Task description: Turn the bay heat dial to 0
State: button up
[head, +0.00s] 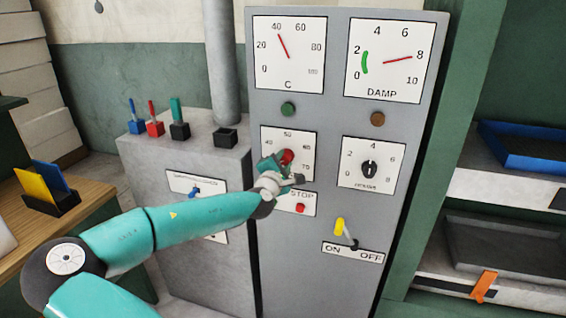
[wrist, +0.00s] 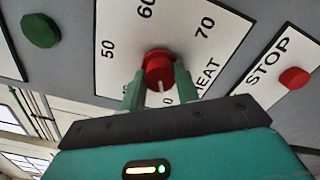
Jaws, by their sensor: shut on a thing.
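The bay heat dial is a red knob (head: 286,157) on a white plate marked HEAT (head: 269,136). In the wrist view the knob (wrist: 158,62) sits between my fingers, with 50, 60 and 70 readable around it. My gripper (wrist: 158,82) is shut on the knob, one green finger on each side. A pale pointer mark under the knob points down toward a 0, partly framed by the fingers. In the head view my gripper (head: 280,169) covers the lower left of the plate.
A red STOP button (head: 300,208) is just below the dial. A second black dial (head: 369,169) is to the right. A yellow ON/OFF lever (head: 341,228) stands lower right. A green button (head: 288,109) is above.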

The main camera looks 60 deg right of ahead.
jog(key=shift+s+n, duration=0.15)
jog(key=shift+n, duration=0.15)
jog(key=o, duration=1)
jog(key=shift+c, duration=0.2)
jog(key=shift+a, duration=0.1)
jog(key=s+a, duration=0.2)
jog(key=a, duration=1.1)
jog(key=shift+a, duration=0.2)
